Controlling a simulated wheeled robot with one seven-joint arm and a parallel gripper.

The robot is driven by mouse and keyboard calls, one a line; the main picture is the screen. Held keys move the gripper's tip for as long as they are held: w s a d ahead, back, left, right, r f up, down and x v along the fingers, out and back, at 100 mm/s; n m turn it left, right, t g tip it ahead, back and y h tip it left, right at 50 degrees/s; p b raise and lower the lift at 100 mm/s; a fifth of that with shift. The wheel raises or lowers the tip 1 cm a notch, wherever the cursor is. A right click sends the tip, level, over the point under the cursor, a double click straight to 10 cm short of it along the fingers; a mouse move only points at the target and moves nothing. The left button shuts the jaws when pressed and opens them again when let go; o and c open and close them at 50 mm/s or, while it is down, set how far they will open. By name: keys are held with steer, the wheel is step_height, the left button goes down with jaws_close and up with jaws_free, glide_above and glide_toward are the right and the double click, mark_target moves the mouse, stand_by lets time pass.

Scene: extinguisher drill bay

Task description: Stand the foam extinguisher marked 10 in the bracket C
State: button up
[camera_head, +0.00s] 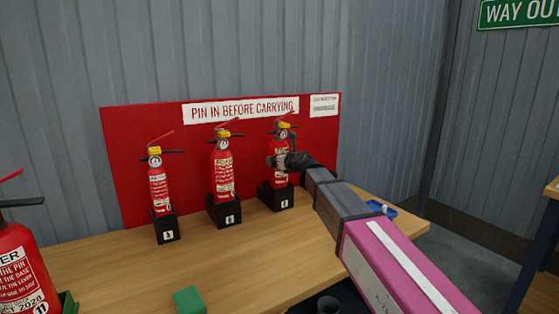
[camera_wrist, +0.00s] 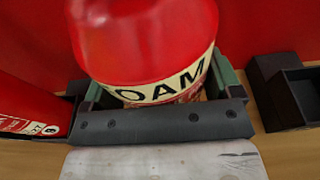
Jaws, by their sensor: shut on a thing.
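A red foam extinguisher (camera_head: 281,178) with a yellow collar and black lever stands upright at the right of the row. Its base is in or just over a black bracket (camera_head: 284,199); I cannot tell if it is fully seated. My gripper (camera_head: 278,160) is shut around its body from the right. In the wrist view the extinguisher (camera_wrist: 145,40) shows the letters "OAM" on a cream band, between my gripper's fingers (camera_wrist: 160,88). Its number is not readable, and the small letter on the bracket's white label is unclear.
Two more extinguishers stand in black brackets, in the middle (camera_head: 222,175) and at left (camera_head: 158,188). An empty black bracket (camera_wrist: 290,90) is right of my gripper. A large extinguisher (camera_head: 18,265) is near left, and a green block (camera_head: 188,300) lies on the table (camera_head: 120,280).

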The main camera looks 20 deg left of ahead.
steer(key=shift+r, duration=0.1)
steer(key=o, duration=1.9)
steer(key=shift+c, duration=0.2)
steer(key=v, duration=1)
steer(key=shift+s+d, duration=0.2)
steer(key=shift+d, duration=0.15)
